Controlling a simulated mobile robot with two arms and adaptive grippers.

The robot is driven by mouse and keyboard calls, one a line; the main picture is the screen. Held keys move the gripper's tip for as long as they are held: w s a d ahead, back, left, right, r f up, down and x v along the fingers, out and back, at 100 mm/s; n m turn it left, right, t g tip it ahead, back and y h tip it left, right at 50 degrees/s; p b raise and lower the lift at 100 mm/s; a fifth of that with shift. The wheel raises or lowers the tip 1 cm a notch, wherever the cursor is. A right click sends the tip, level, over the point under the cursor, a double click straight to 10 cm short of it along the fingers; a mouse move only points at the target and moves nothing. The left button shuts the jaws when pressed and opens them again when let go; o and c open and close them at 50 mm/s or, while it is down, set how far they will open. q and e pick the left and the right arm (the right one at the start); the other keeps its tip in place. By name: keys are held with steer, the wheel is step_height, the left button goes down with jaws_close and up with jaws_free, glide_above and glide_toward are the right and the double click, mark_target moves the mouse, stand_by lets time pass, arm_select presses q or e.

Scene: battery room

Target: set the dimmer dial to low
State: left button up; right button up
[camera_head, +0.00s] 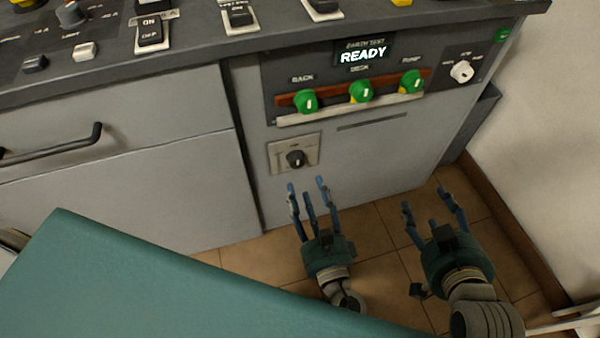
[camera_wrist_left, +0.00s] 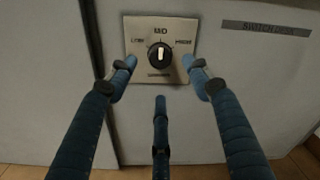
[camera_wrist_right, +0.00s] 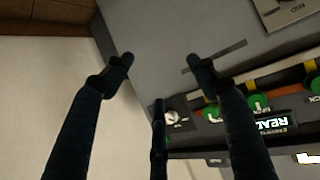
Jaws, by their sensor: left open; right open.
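The dimmer dial (camera_head: 296,158) is a black knob on a beige plate (camera_head: 279,152) on the grey cabinet front. The left wrist view shows the dial (camera_wrist_left: 160,56) with its white pointer straight up at MID, LOW to its left and a blurred word to its right. My left gripper (camera_head: 306,190) is open and empty, its fingers pointing at the cabinet just below the dial, seemingly apart from it. In its wrist view the dial lies between the two upper fingertips. My right gripper (camera_head: 424,203) is open and empty, to the right, touching nothing visible.
Green knobs (camera_head: 361,90) sit under a READY display (camera_head: 363,56). A white knob (camera_head: 461,71) is to their right. A drawer handle (camera_head: 55,147) sticks out at left. A green surface (camera_head: 160,285) fills the lower left. A wall (camera_head: 550,130) bounds the right.

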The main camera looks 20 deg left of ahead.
mark_target(298, 164)
arm_select(q)
steer(key=x, duration=0.6)
steer(key=shift+b, duration=0.4)
steer(key=shift+w+a, duration=0.3)
steer(key=shift+w, duration=0.15)
arm_select(e)
steer(key=w+a+r+t+y, duration=0.1)
steer(key=w+r+t, duration=0.1)
steer(key=r, duration=0.3)
steer(key=shift+w+a+r+t, duration=0.25)
steer(key=shift+w+t, duration=0.15)
steer(key=shift+w, duration=0.1)
arm_select(q)
steer(key=c, duration=1.2)
